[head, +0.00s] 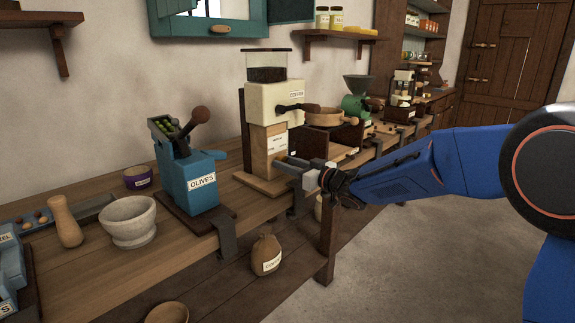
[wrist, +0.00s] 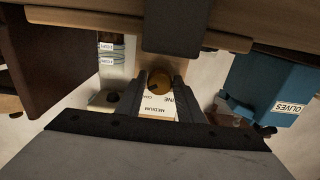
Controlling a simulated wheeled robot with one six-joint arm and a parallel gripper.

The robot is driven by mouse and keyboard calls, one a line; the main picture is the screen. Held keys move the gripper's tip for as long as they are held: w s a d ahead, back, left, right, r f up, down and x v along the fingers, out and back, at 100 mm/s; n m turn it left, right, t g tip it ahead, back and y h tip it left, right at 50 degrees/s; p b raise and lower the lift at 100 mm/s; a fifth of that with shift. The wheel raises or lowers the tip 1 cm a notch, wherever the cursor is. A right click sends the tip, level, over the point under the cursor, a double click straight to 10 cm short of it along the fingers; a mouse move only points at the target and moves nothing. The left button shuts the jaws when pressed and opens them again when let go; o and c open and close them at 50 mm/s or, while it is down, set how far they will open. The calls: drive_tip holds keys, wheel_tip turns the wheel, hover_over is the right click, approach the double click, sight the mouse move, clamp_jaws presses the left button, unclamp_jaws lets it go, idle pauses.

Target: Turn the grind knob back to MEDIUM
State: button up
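The coffee grinder stands on the bench in the head view, with a cream head (head: 266,101) over a wooden body (head: 258,150). My gripper (head: 283,161) is in front of its lower body. In the wrist view, turned roughly upside down, a round amber-brown knob (wrist: 159,79) lies between the parted fingers of my gripper (wrist: 161,82). I cannot tell whether the fingers touch it. A white label (wrist: 157,105) reading MEDIUM, with parts of other words, shows between the fingers. The knob's pointer setting is not readable, and the knob is hidden in the head view.
A blue OLIVES press (head: 193,178) stands left of the grinder, with a stone mortar (head: 128,221) beyond it. Dark clamps (head: 227,240) hang over the bench's front edge. A dark grey clamp (wrist: 176,25) is close to my fingers. The floor in front is clear.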

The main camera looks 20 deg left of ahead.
drive_tip(key=c, duration=0.5)
drive_tip(key=shift+n, duration=0.3)
drive_tip(key=n, duration=0.5)
drive_tip(key=shift+n, duration=0.3)
drive_tip(key=n, duration=0.5)
drive_tip(key=shift+n, duration=0.4)
drive_tip(key=o, duration=1.1)
drive_tip(key=shift+c, duration=0.2)
drive_tip(key=shift+d, duration=0.15)
